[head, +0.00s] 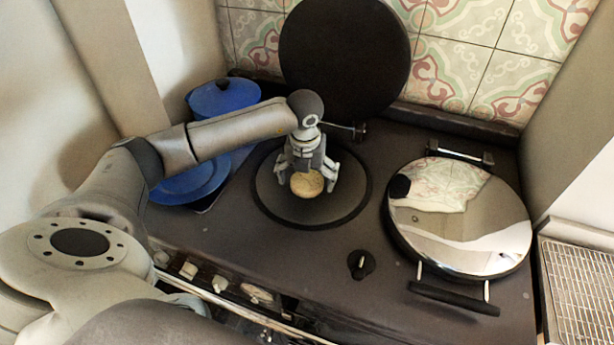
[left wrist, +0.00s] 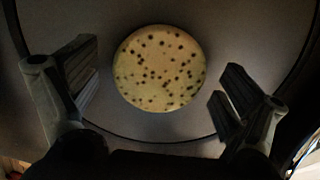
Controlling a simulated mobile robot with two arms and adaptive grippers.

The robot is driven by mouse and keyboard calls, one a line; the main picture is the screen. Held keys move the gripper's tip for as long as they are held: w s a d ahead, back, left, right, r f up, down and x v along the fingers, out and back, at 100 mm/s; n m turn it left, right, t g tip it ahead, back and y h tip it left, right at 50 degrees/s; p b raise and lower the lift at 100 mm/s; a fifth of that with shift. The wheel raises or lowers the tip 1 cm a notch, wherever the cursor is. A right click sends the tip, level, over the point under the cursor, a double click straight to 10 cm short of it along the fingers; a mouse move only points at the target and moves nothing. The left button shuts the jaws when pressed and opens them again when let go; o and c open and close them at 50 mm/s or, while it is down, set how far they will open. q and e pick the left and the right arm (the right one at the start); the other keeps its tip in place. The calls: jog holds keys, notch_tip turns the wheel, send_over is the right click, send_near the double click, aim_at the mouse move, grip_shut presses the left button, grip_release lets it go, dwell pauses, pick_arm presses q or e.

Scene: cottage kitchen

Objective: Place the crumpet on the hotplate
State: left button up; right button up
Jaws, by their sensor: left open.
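The crumpet (head: 307,184) is round and pale gold. In the left wrist view the crumpet (left wrist: 160,68) shows a top dotted with dark holes and lies flat on the dark round hotplate (head: 275,207). The hotplate (left wrist: 250,30) surrounds it on all sides. My left gripper (head: 308,180) is over the hotplate, its fingers pointing down. In the left wrist view the left gripper's fingers (left wrist: 158,90) stand wide apart on either side of the crumpet, with a gap to it on both sides. My right gripper is not in view.
The hotplate's dark lid (head: 345,55) is raised behind it. A shiny closed lid (head: 460,220) covers the right side of the stove. A blue pot (head: 222,97) and blue plates (head: 190,183) are at the left. A black knob (head: 361,264) stands in front, and a wire rack (head: 580,290) is far right.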

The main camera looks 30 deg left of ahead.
aim_at(306, 184)
pick_arm(q)
jog(key=shift+r, duration=0.5)
notch_tip(306, 184, up, 11)
jog(key=s+b, duration=0.1)
jog(key=b, duration=0.1)
jog(key=shift+s+d+r+b, duration=0.2)
jog(key=shift+d+b, duration=0.1)
jog(key=shift+b, duration=0.1)
jog(key=shift+f, duration=0.1)
dwell(0.8)
